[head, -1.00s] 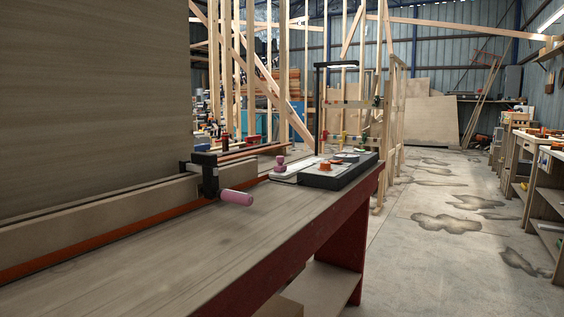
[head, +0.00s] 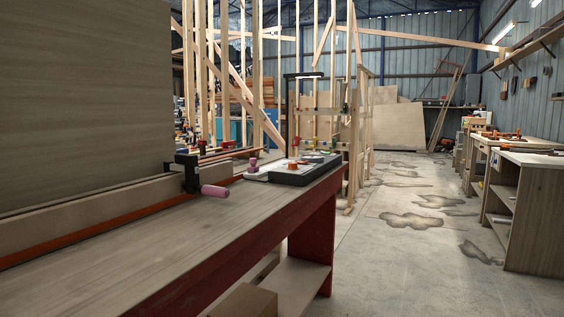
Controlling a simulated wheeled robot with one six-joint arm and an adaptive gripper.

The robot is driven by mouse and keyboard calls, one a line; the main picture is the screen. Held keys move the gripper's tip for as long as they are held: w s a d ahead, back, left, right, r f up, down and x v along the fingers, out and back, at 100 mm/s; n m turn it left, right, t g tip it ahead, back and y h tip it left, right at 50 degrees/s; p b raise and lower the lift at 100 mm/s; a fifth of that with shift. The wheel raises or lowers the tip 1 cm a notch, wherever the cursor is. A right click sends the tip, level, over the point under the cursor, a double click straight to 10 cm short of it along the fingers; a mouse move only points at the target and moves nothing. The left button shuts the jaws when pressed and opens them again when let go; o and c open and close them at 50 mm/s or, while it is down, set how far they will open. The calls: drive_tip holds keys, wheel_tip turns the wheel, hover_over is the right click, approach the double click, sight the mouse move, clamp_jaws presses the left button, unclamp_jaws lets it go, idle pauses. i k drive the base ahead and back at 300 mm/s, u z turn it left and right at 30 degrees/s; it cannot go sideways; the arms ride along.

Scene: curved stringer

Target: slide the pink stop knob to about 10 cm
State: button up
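Two pink parts show on the workbench. A small upright pink knob (head: 252,165) stands on a pale plate (head: 259,174) beside a dark control panel, near the far end of the bench. A larger pink cylindrical handle (head: 215,191) sticks out sideways from a black clamp (head: 189,172) on the fence, nearer to me. I cannot tell for sure which one is the stop knob. Any scale markings are too small to read. My gripper is not in view.
The wooden bench top (head: 150,237) with red sides runs along the left. The dark panel (head: 306,170) carries an orange knob (head: 292,166). A cardboard box (head: 244,300) sits below. Stained concrete floor (head: 400,265) is open on the right, before a wooden cabinet (head: 538,210).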

sight(253, 168)
drive_tip(key=z, duration=1.15)
drive_tip(key=i, duration=1.15)
drive_tip(key=u, duration=1.8)
